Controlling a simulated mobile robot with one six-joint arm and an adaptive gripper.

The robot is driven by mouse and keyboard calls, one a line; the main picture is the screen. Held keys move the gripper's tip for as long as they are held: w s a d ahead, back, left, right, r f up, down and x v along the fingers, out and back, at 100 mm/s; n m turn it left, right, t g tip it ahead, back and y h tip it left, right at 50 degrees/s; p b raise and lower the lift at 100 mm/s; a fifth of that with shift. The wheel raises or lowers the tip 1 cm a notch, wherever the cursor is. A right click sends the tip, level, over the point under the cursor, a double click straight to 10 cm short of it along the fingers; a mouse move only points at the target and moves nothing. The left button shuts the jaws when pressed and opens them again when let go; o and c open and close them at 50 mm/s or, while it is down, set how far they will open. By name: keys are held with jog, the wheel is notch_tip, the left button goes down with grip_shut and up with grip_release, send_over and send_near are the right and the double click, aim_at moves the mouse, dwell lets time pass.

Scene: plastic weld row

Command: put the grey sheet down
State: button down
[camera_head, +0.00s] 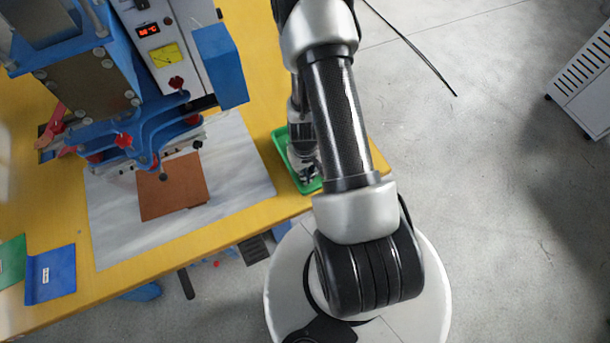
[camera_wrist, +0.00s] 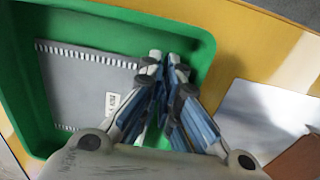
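The grey sheet (camera_wrist: 85,85) shows in the wrist view, within the outline of the green tray (camera_wrist: 18,75). It has toothed light edges and a small white label. My gripper (camera_wrist: 163,58) points down over the tray, its fingertips drawn together at the sheet's right edge. It looks shut on that edge, though the fingers hide the contact. Whether the sheet touches the tray floor is unclear. In the head view the green tray (camera_head: 277,138) is at the right end of the yellow table, largely hidden by my arm, and the sheet cannot be made out.
A blue and grey press with a red display (camera_head: 149,30) stands left of the tray on the yellow table (camera_head: 60,324). A brown sheet (camera_head: 172,188) lies on a whitish mat (camera_head: 120,240) before it. Blue (camera_head: 50,273) and green pieces lie at far left. Floor is open at right.

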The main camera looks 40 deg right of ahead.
jog(key=shift+f, duration=0.15)
jog(key=c, duration=2.1)
grip_release()
